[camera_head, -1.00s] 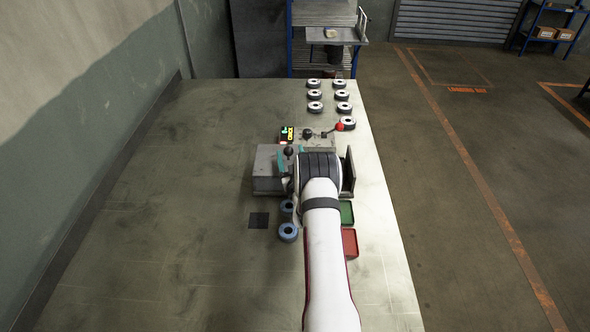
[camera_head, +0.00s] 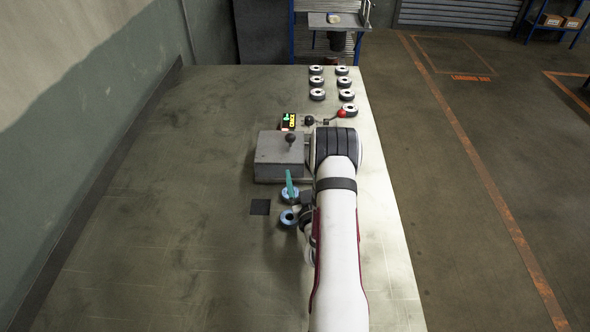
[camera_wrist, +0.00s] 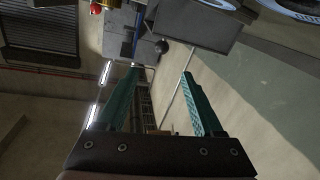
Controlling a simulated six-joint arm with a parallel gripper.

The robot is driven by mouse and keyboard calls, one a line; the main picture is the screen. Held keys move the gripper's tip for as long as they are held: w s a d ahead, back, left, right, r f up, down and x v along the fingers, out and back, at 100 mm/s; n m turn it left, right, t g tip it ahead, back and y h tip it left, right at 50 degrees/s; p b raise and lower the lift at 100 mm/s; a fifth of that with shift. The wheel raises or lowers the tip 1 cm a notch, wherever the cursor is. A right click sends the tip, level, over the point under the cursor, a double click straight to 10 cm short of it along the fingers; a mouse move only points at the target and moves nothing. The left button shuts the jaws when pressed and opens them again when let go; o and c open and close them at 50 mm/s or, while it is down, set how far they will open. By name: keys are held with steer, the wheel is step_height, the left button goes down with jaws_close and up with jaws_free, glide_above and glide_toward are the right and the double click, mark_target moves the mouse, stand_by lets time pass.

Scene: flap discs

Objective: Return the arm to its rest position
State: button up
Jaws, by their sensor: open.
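My gripper (camera_wrist: 160,85) is open and empty in the wrist view, its two teal fingers apart with nothing between them. In the head view one teal finger (camera_head: 289,183) shows left of my white arm, in front of the grey box fixture (camera_head: 279,160).
Several white-and-black discs (camera_head: 317,94) stand in two columns at the far right of the table (camera_head: 180,240). A red-knobbed lever (camera_head: 341,113) and a lit indicator panel (camera_head: 289,121) sit behind the fixture. The table's left side is clear.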

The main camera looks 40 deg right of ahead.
steer(key=w+a+r+m+g+y, duration=0.3)
steer(key=w+a+r+g+y, duration=0.15)
steer(key=a+r, duration=0.35)
steer(key=s+a+n+g+y, duration=0.1)
steer(key=s+a+g+y, duration=0.3)
steer(key=a, duration=0.8)
steer(key=s+a+r+g+y, duration=0.1)
steer(key=s+a+g, duration=0.1)
steer(key=s+a, duration=0.3)
steer(key=s+a+r+g+y, duration=0.1)
steer(key=s+a, duration=0.4)
steer(key=s, duration=0.7)
steer(key=s+a+r+n+g+y, duration=0.1)
steer(key=s+a+r+g, duration=0.2)
steer(key=s+a, duration=0.2)
steer(key=s, duration=0.3)
steer(key=shift+s+a+r+g, duration=0.25)
steer(key=shift+s+a+g, duration=0.05)
steer(key=shift+g, duration=0.05)
